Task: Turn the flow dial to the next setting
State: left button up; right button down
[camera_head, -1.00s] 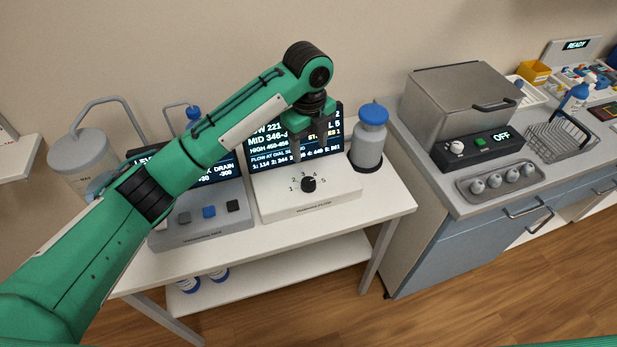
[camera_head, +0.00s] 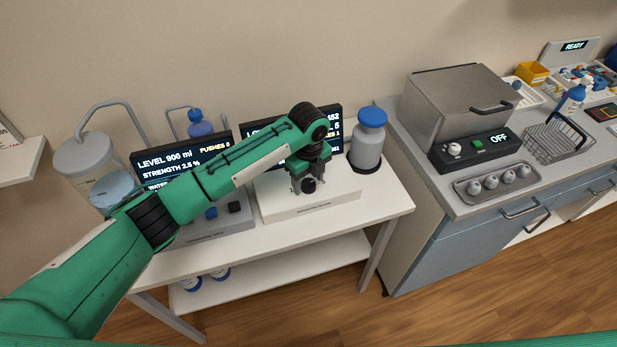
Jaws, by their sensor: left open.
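The flow dial (camera_head: 309,186) is a small black round knob on top of a white flow unit (camera_head: 335,196) on the white table. My left gripper (camera_head: 308,185) is over the dial, fingers pointing down, one finger on each side of it. It is open; I cannot tell whether the fingers touch the knob. The gripper hides the numbers around the dial and the pointer's direction. The dark flow screen (camera_head: 333,118) behind is mostly covered by my left arm. My right gripper is not in view.
A mixing unit with buttons (camera_head: 234,207) and a level screen (camera_head: 165,160) stands left of the flow unit. A blue-capped bottle (camera_head: 368,150) stands close on its right. A counter with a steel box (camera_head: 455,95) is further right.

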pick_arm(q)
jog(key=shift+f, duration=0.2)
jog(key=c, duration=1)
